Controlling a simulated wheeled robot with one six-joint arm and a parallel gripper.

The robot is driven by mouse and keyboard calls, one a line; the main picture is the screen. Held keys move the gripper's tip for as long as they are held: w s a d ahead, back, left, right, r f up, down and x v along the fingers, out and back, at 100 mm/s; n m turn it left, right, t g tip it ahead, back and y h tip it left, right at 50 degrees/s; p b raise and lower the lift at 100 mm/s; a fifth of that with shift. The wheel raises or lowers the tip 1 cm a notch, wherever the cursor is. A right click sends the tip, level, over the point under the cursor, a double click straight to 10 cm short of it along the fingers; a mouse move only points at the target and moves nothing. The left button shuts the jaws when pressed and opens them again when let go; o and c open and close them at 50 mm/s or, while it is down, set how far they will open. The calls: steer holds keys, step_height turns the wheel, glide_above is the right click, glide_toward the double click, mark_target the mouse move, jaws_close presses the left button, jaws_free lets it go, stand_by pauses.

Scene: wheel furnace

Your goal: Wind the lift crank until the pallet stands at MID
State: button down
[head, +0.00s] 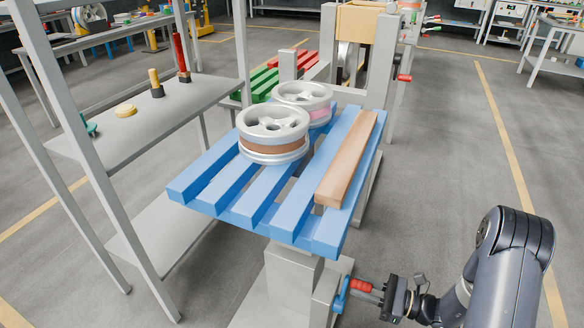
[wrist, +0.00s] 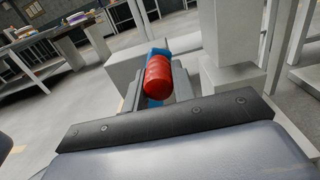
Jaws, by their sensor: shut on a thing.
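The blue slatted pallet (head: 282,215) sits raised on the grey lift column (head: 292,275) in the middle of the head view. The lift crank has a blue arm (head: 341,294) at the column's lower right and a red handle (head: 360,286). My gripper (head: 370,290) reaches in from the right and is shut on the red handle. In the wrist view the red handle (wrist: 158,76) lies between the fingers, with part of the blue crank arm (wrist: 158,51) behind it. No MID mark or level pointer is readable in these views.
Two silver wheels (head: 273,130) (head: 302,94) and a wooden beam (head: 348,158) lie on the pallet. A grey shelf rack (head: 150,120) stands close on the left. A grey machine frame (head: 383,60) stands behind. Floor on the right is open.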

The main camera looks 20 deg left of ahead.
steer(key=w+f+b, duration=0.2)
steer(key=f+b, duration=0.1)
steer(key=shift+w, duration=0.4)
steer(key=shift+f, duration=0.1)
steer(key=f+b, duration=0.4)
steer(key=shift+w+f, duration=0.1)
steer(key=shift+w, duration=0.1)
stand_by(0.3)
